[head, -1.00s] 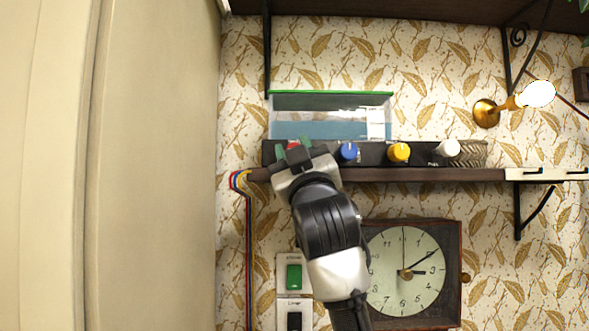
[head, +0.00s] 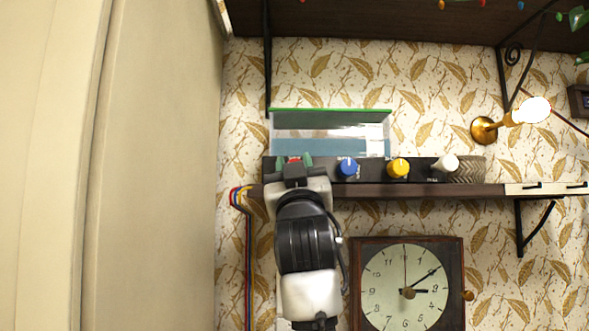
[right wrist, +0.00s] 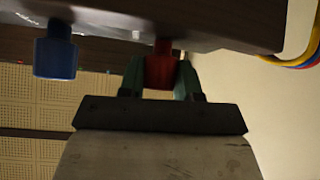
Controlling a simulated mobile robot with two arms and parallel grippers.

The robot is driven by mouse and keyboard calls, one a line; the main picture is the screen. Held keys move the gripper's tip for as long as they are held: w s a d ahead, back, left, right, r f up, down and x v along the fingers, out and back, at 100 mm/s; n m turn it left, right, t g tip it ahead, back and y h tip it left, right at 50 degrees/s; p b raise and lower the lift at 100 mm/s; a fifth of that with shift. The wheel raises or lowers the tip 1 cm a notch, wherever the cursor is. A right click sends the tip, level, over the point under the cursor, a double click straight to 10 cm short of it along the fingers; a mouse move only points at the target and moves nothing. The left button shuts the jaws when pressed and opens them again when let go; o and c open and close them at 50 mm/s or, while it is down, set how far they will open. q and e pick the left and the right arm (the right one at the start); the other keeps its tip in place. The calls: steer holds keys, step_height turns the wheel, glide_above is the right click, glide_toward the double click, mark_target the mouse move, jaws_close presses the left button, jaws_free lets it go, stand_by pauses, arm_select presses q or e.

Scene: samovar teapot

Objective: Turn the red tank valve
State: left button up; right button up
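The red tank valve (head: 294,158) is the leftmost knob on a dark panel (head: 322,169) on the shelf, mostly hidden behind my right gripper in the head view. My right gripper (head: 294,163) reaches up to it from below, with a green fingertip on each side. In the right wrist view the red valve (right wrist: 161,66) sits between the two green fingertips (right wrist: 160,80), which appear to touch its sides. The valve's pointer mark is hidden. My left gripper is not in view.
A blue knob (head: 347,168), a yellow knob (head: 398,168) and a white knob (head: 445,163) sit to the right on the panel. A glass tank (head: 330,133) with blue water stands behind. A clock (head: 407,285) hangs below the shelf (head: 420,191). A beige panel (head: 150,170) fills the left.

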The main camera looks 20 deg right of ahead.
steer(key=o, duration=0.4)
steer(key=shift+o, duration=0.2)
steer(key=b+v, duration=0.5)
steer(key=v, duration=0.6)
